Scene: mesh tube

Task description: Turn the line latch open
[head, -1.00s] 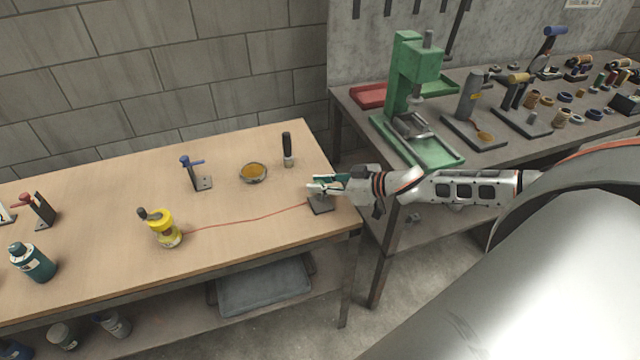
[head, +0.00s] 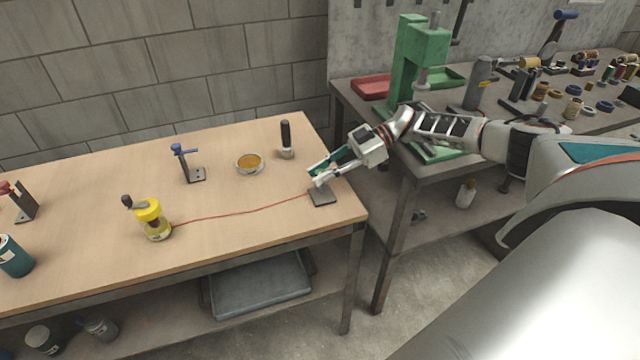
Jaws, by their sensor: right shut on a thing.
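The line latch stands on a small dark base plate (head: 321,198) near the right end of the wooden table. A thin red line (head: 250,211) runs from it to a yellow pot-like thing (head: 151,219) with a dark top. My right gripper (head: 317,179) is shut on the latch just above the plate and hides most of it. A teal part shows at the jaws; I cannot tell whether it belongs to the latch. My left gripper is not in view.
A black-handled tool (head: 286,139), an amber dish (head: 250,163) and a blue-handled clamp (head: 190,164) stand behind the line on the table (head: 100,185). A green press (head: 418,60) stands on the grey bench to the right. The table's front middle is clear.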

